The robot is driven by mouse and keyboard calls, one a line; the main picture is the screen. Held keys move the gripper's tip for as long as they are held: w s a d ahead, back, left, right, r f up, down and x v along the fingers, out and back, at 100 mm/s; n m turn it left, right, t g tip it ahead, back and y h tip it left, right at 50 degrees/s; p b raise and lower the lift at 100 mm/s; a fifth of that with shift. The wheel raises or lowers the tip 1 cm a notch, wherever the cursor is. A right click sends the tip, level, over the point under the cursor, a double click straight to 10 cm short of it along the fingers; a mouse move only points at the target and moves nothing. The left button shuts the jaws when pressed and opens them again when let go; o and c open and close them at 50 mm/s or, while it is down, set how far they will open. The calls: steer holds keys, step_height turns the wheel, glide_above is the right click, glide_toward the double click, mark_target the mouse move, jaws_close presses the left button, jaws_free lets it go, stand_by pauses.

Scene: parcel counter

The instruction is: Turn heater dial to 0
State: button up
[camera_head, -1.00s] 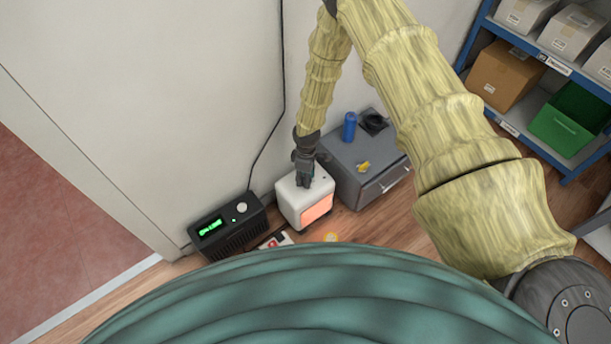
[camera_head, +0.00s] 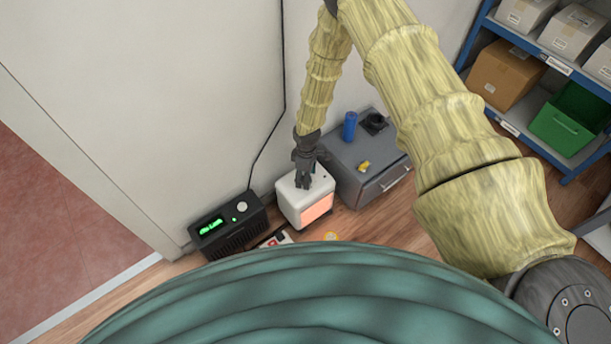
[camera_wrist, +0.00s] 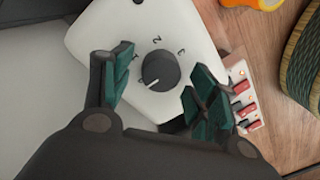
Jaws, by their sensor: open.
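The heater (camera_head: 291,201) is a white box on the floor with a glowing orange front panel. Its dark round dial (camera_wrist: 161,70) shows in the wrist view on the white top, with the numbers 1, 2 and 3 around its upper side. The dial's white mark points to the lower left; no 0 is readable. My gripper (camera_head: 305,184) is over the heater top, pointing down. In the wrist view its teal-padded fingers (camera_wrist: 160,65) are open, one on each side of the dial. I cannot tell whether they touch it.
A black box (camera_head: 226,238) with a green display stands left of the heater. A grey drawer cabinet (camera_head: 348,165) carrying a blue can (camera_head: 350,127) stands close on the right. A power strip with red switches (camera_wrist: 243,100) lies beside the heater.

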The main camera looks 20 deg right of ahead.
step_height(320, 180, up, 12)
steer(key=shift+w+d, duration=0.2)
steer(key=shift+w, duration=0.1)
stand_by(0.3)
stand_by(0.5)
